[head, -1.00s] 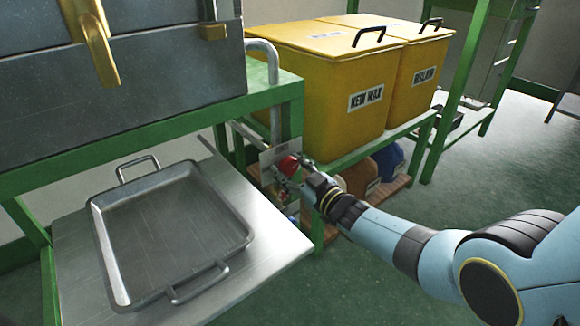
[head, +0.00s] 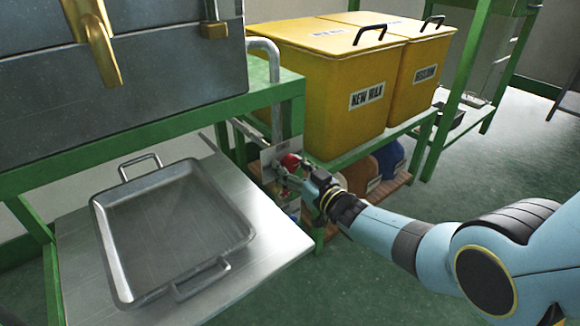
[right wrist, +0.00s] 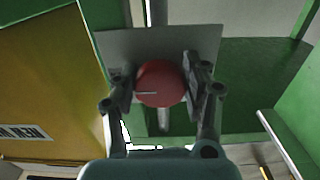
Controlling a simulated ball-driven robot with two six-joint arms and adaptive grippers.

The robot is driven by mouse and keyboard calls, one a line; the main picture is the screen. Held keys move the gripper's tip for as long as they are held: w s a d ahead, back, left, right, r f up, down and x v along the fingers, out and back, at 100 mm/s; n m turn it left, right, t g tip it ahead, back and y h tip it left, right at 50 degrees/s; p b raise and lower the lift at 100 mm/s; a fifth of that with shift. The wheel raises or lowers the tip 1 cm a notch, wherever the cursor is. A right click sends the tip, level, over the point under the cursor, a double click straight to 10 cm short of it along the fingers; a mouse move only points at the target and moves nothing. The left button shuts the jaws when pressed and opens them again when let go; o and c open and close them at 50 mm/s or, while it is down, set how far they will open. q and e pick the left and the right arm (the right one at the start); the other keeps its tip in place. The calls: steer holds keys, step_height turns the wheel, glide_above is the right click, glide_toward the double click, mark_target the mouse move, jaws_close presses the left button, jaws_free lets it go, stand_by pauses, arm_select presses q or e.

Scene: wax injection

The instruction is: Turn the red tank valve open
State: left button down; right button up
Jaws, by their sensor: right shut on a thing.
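The red tank valve (head: 291,161) is a round red knob in front of a grey plate (head: 268,163) under the green bench. In the right wrist view the red knob (right wrist: 160,84) sits between both fingers, with a short pale line on its face that lies about level. My right gripper (head: 286,168) is shut on the knob, and it shows in the right wrist view (right wrist: 161,88) with one finger on each side. My left gripper is not in view.
Yellow bins (head: 330,85) stand on a green rack right of the valve. A metal tray (head: 175,230) with handles lies on a steel surface at the left. Rounded containers (head: 362,175) sit on the low shelf. Green floor is open at the front right.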

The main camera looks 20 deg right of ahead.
steer(key=shift+f, duration=0.15)
steer(key=o, duration=1.2)
steer(key=v, duration=1.2)
